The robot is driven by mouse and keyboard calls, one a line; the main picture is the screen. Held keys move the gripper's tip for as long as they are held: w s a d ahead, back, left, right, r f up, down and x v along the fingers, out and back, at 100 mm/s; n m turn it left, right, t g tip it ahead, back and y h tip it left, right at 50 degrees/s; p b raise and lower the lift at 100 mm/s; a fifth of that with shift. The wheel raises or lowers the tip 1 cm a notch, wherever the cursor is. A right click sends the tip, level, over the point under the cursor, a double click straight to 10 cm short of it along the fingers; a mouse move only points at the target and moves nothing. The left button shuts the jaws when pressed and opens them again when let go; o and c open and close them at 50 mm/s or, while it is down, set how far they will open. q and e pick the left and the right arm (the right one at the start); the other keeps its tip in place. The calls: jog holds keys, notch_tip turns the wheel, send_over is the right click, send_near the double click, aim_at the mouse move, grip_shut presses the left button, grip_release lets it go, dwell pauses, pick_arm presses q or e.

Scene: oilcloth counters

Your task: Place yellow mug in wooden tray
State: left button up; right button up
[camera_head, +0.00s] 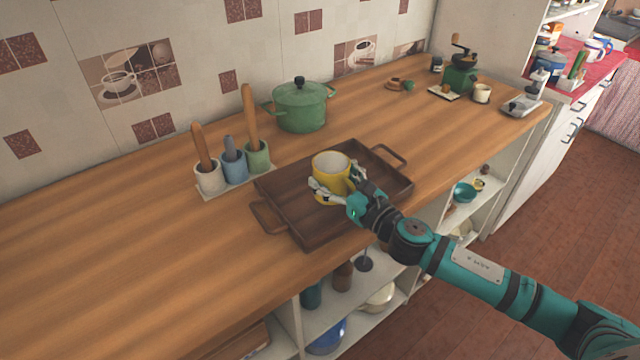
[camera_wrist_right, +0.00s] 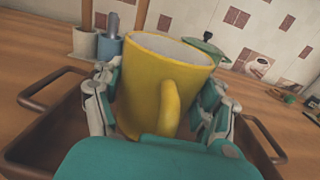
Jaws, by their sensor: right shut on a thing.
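The yellow mug (camera_head: 328,172) is upright over the middle of the dark wooden tray (camera_head: 300,226). It has a white inside, and its handle points toward my right gripper. My right gripper (camera_head: 340,190) is shut on the mug, one finger on each side of it. The right wrist view shows the mug (camera_wrist_right: 150,85) close up between the fingers of my right gripper (camera_wrist_right: 160,108), with the tray (camera_wrist_right: 45,140) around them. I cannot tell whether the mug's base touches the tray floor. My left gripper is not in view.
A green lidded pot (camera_head: 300,106) stands behind the tray. A holder with three cups of utensils (camera_head: 233,166) stands at the tray's back left. A green grinder (camera_head: 460,78) and a small cup (camera_head: 482,93) stand at the far right. The counter's left part is clear.

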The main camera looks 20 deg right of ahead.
aim_at(327, 201)
jog(key=a, duration=0.3)
jog(key=shift+s+f, duration=0.1)
jog(key=shift+f, duration=0.4)
notch_tip(327, 201, down, 3)
jog(key=shift+r+b, duration=0.2)
jog(key=shift+b, duration=0.1)
jog(key=shift+d+f, duration=0.1)
jog(key=shift+f, duration=0.05)
jog(key=o, duration=1.5)
jog(key=shift+c, duration=0.2)
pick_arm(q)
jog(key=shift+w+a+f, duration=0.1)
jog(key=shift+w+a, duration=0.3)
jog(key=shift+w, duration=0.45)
